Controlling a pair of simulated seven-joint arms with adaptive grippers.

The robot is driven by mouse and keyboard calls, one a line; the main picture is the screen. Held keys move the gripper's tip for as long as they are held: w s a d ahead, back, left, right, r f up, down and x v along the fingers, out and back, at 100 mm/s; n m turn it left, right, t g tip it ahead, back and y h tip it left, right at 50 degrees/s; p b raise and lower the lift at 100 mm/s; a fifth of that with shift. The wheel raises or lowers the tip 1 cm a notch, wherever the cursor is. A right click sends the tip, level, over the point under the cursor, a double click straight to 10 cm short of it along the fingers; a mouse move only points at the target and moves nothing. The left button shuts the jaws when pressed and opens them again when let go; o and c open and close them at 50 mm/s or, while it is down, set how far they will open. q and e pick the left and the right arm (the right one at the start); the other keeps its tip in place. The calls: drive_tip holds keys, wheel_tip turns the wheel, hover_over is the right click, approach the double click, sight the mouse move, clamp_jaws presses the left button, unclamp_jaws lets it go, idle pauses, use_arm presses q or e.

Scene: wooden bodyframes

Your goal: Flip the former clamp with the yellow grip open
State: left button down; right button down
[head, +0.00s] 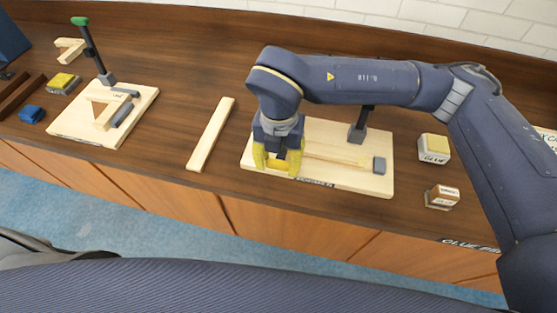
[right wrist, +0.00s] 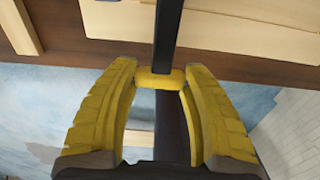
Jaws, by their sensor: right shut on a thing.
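The right former board (head: 340,180) is a pale wooden base with a dark clamp mount (head: 357,133) at its back and a grey block at its right. In the right wrist view, the clamp's black lever (right wrist: 168,35) runs down to its yellow grip (right wrist: 160,78). My right gripper (head: 277,161) has yellow fingers and is over the board's front left. In the right wrist view, its fingertips (right wrist: 160,75) are closed on the yellow grip from both sides. My arm hides part of the clamp in the head view. My left gripper is not in view.
A second former board (head: 75,125) at the left has an upright clamp with a green grip (head: 80,21). A loose wooden strip (head: 211,134) lies between the boards. A glue block (head: 434,149) and a smaller block (head: 442,196) are at the right.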

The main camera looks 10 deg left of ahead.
drive_tip(key=w+r+g, duration=0.1)
drive_tip(key=r, duration=0.1)
drive_tip(key=r+g, duration=0.2)
drive_tip(key=r, duration=0.1)
drive_tip(key=w+r+g, duration=0.1)
drive_tip(key=r+g, duration=0.1)
drive_tip(key=r, duration=0.1)
drive_tip(key=shift+w+d+y, duration=0.1)
drive_tip(key=shift+w+y, duration=0.2)
drive_tip(key=shift+w, duration=0.05)
drive_tip(key=shift+w+d+r+g, duration=0.1)
drive_tip(key=shift+w+r+g, duration=0.45)
drive_tip(key=shift+r+g, duration=0.4)
drive_tip(key=shift+f, duration=0.1)
drive_tip(key=c, duration=0.6)
unclamp_jaws()
drive_tip(key=shift+v, duration=6)
drive_tip(key=shift+o, duration=0.2)
